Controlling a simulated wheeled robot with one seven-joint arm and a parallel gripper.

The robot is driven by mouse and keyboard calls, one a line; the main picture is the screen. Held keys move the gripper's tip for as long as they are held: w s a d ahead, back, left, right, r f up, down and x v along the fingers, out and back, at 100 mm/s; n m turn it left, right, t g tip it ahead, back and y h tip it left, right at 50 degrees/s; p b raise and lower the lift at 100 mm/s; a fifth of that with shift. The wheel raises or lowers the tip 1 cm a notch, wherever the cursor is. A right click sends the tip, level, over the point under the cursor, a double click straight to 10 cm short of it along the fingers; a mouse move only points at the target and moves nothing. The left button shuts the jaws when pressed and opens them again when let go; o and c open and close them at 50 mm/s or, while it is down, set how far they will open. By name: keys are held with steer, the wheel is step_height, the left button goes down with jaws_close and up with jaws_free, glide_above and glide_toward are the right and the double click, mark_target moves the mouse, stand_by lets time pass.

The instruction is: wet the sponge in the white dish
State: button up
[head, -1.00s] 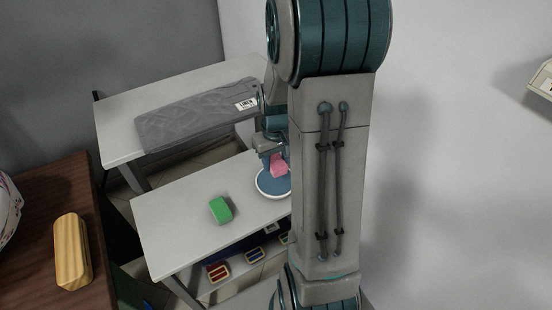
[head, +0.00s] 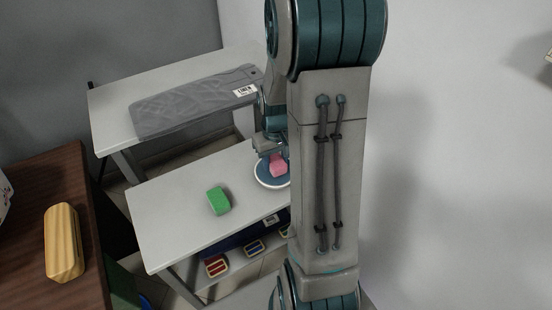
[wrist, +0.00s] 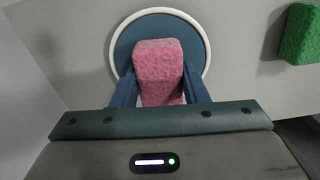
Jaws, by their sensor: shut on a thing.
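A pink sponge (wrist: 158,68) is between the fingers of my gripper (wrist: 160,92), which is shut on it. In the head view the pink sponge (head: 278,166) is at the white-rimmed round dish (head: 259,179), partly hidden by my arm. The dish (wrist: 207,50) has a blue inside and lies behind the sponge in the wrist view. I cannot tell whether the sponge touches the blue surface. A green sponge-like block (head: 218,201) lies on the white table, left of the dish; it also shows in the wrist view (wrist: 302,35).
The white table (head: 165,215) has free room around the green block. Brushes (head: 216,266) sit on the shelf below. A wooden block (head: 64,243) lies on the brown table at left.

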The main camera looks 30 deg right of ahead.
steer(key=shift+f+b, duration=0.45)
steer(key=shift+f, duration=0.15)
stand_by(1.4)
steer(key=shift+r+p, duration=2.75)
steer(key=shift+r, duration=0.8)
